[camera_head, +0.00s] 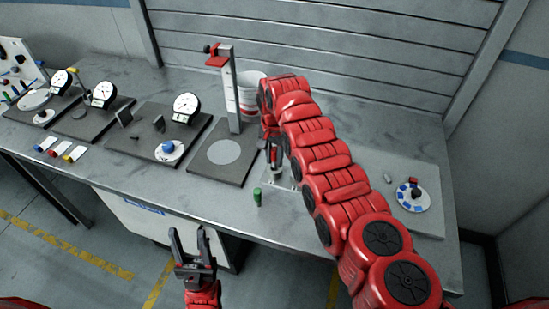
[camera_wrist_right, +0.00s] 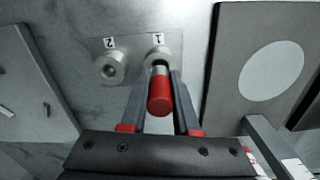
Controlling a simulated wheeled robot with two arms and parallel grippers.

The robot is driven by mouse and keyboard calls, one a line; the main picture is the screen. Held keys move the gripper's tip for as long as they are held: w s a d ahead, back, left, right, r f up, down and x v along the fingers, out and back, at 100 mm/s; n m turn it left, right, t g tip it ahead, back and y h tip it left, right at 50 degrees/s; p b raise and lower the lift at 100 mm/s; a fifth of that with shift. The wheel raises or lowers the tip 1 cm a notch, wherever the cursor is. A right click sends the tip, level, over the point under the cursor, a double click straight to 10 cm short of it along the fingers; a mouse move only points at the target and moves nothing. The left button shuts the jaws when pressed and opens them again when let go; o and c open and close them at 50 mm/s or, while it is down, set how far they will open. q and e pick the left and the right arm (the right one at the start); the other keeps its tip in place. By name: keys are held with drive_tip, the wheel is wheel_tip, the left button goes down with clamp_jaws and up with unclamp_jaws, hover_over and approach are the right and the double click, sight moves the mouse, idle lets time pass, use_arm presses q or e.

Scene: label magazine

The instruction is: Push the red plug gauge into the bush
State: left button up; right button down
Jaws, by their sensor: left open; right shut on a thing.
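The red plug gauge (camera_wrist_right: 160,95), with a red handle and a metal end, is held between the fingers of my right gripper (camera_wrist_right: 160,100). Its metal end is at the metal bush marked 1 (camera_wrist_right: 158,56); I cannot tell how far it is inside. A second bush, marked 2 (camera_wrist_right: 110,68), stands beside it on the same plate (camera_wrist_right: 133,47), its hole empty. In the head view my right gripper (camera_head: 272,158) points down over this plate, and my arm hides part of it. My left gripper (camera_head: 190,243) is open and empty in front of the bench.
A green plug gauge (camera_head: 257,197) stands near the bench's front edge. A height stand (camera_head: 232,95) on a dark base (camera_head: 205,170) and a white container (camera_head: 250,88) are left of my right arm. Dial gauge stations (camera_head: 186,104) fill the left; a board (camera_head: 425,218) lies right.

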sight(275, 149)
drive_tip(key=shift+f+b, duration=0.6)
drive_tip(key=shift+f, duration=0.3)
drive_tip(key=c, duration=0.6)
unclamp_jaws()
wheel_tip(275, 149, up, 9)
drive_tip(key=b, duration=0.3)
wheel_tip(275, 149, up, 8)
drive_tip(key=p, duration=0.7)
drive_tip(key=shift+r+p, duration=0.2)
drive_tip(key=shift+p, duration=0.2)
